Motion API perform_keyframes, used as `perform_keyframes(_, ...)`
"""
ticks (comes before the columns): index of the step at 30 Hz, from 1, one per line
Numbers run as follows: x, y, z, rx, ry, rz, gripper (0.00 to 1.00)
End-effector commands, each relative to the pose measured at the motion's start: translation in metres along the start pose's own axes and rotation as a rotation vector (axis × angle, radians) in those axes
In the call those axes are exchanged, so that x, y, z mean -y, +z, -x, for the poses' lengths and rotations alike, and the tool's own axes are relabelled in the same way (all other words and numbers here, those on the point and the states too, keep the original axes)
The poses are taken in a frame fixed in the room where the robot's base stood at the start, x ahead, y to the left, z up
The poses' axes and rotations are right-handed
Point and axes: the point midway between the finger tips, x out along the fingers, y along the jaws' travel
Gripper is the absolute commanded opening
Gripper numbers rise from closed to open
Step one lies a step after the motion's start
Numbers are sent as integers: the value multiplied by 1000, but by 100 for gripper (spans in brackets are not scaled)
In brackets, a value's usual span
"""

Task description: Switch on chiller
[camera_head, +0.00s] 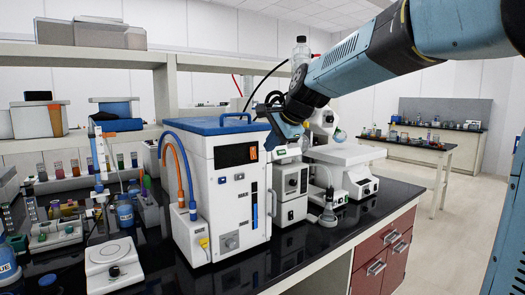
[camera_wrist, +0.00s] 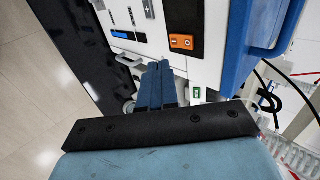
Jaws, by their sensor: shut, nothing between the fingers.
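The chiller (camera_head: 228,205) is a white box with a blue lid, standing on the black bench in the head view. Its front has a dark display (camera_head: 232,155) and an orange switch (camera_head: 253,153) at the upper right. In the wrist view the chiller's front (camera_wrist: 208,35) is turned sideways, with the orange switch (camera_wrist: 182,42) close ahead of the fingers. My gripper (camera_wrist: 157,66) is shut and empty, its blue fingers together near the front panel. In the head view my gripper (camera_head: 283,136) is just right of the chiller. I cannot tell whether the fingertips touch the panel.
Orange and blue hoses (camera_head: 183,170) loop on the chiller's left side. White instruments (camera_head: 291,190) stand close to its right, with a flask (camera_head: 327,216) near the bench edge. A hotplate (camera_head: 113,262) sits front left. The black benchtop (camera_head: 275,255) before the chiller is clear.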

Motion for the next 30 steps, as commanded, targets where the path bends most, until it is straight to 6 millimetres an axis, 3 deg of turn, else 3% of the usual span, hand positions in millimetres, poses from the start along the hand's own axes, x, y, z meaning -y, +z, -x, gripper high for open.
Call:
perform_keyframes(6, 1, 1, 41, 0, -3, 0, 0)
perform_keyframes(12, 1, 2, 62, 2, 0, 1, 0)
perform_keyframes(26, 1, 2, 68, 3, 1, 3, 0)
perform_keyframes(30, -11, 1, 74, -7, 11, 39, 0)
